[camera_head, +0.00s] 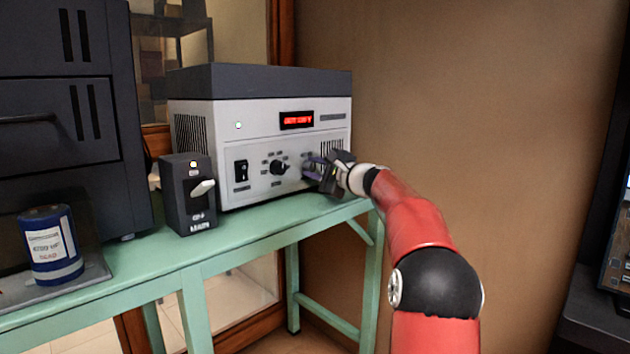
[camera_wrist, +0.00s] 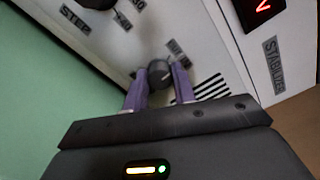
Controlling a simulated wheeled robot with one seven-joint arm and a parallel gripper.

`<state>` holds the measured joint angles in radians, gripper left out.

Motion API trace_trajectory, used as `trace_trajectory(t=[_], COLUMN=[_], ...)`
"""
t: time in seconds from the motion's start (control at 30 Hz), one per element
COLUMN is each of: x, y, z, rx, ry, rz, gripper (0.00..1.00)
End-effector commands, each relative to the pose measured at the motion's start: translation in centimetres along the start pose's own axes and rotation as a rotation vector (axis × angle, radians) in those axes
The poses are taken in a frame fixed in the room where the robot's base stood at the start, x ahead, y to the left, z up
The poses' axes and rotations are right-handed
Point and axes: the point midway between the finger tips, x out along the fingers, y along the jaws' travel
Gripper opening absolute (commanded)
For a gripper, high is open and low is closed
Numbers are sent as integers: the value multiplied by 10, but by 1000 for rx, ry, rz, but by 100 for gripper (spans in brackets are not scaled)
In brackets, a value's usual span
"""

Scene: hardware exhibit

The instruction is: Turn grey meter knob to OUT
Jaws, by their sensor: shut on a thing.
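The grey meter knob (camera_wrist: 159,74) is on the front panel of a white unit with a dark top (camera_head: 262,120). In the wrist view the purple-padded fingers of my gripper (camera_wrist: 157,86) are on both sides of the knob and shut on it. In the head view my gripper (camera_head: 312,170) is at the right part of the panel and hides the knob. A red display (camera_head: 297,120) is lit above.
A black knob (camera_head: 279,168) and a black rocker switch (camera_head: 241,171) are left of my gripper on the panel.

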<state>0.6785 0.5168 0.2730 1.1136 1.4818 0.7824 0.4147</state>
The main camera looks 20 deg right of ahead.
Motion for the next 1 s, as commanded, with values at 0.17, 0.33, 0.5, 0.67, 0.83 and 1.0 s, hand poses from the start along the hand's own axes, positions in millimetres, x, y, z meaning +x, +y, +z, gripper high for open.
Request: trace_trajectory(t=[0.17,0.33,0.5,0.67,0.83,1.0], x=[0,0,0,0,0,0], y=[4,4,3,2,2,2], z=[-2,-2,-1,-1,0,0], rx=[-130,-224,-285,-311,-319,-319], ry=[-2,-1,-1,-2,-2,-2], rz=[1,2,3,3,3,4], gripper=[4,4,4,4,4,4])
